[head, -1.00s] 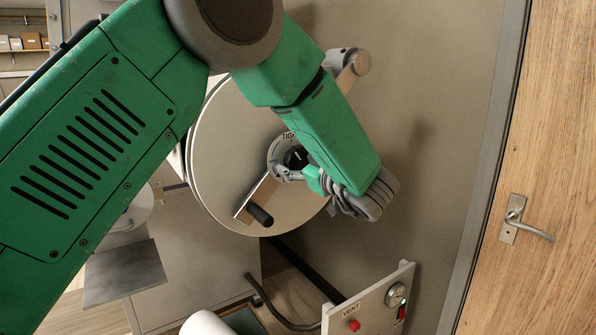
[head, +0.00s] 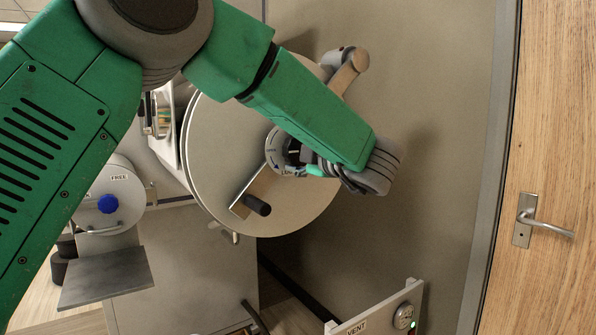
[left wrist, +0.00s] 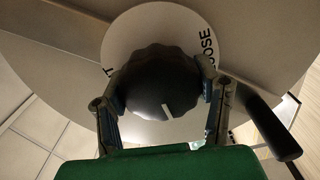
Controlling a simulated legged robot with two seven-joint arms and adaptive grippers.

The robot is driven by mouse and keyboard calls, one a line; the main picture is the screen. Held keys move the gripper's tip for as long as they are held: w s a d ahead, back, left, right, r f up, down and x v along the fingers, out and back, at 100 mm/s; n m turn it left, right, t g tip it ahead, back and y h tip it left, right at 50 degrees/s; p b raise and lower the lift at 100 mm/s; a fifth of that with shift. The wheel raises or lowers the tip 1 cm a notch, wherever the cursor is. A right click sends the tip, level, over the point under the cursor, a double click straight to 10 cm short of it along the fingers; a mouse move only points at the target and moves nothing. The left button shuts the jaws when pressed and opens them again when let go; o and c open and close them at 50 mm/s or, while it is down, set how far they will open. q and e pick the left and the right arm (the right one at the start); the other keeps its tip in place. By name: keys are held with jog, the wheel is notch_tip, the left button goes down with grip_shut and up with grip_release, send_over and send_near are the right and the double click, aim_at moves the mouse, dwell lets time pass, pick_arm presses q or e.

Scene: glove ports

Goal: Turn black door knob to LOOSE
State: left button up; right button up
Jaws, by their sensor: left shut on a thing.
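The black knob (head: 294,150) sits on a pale label disc (head: 272,146) at the middle of a round grey door (head: 215,150). In the left wrist view the knob (left wrist: 160,80) is large and scalloped, with a white mark at its lower edge. LOOSE (left wrist: 209,48) is printed on the disc at upper right, and a T shows at upper left. My left gripper (head: 303,160) is at the knob. In the left wrist view its two fingers (left wrist: 160,92) are shut on the knob from both sides. My right gripper is not in view.
A black-handled lever (head: 257,205) projects below the knob. A blue knob (head: 108,203) on a disc marked FREE is at left, above a grey shelf (head: 104,278). A VENT panel (head: 375,318) stands at lower right. A wooden door (head: 545,160) is at far right.

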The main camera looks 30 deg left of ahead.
pick_arm(q)
jog(key=n+b, duration=0.4)
jog(key=b, duration=0.2)
jog(key=f+n+b, duration=0.1)
jog(key=n+b, duration=0.4)
jog(key=b, duration=0.1)
jog(key=n+b, duration=0.4)
jog(key=b, duration=0.2)
jog(key=shift+d+f+n+b, duration=0.1)
jog(key=shift+f+n+b, duration=0.2)
jog(key=shift+b, duration=0.05)
jog(key=shift+r+n+b, duration=0.15)
jog(key=shift+n+b, duration=0.45)
jog(key=shift+n, duration=0.6)
jog(key=shift+w+r+n, duration=0.1)
jog(key=shift+r+n, duration=0.05)
jog(key=shift+n, duration=0.85)
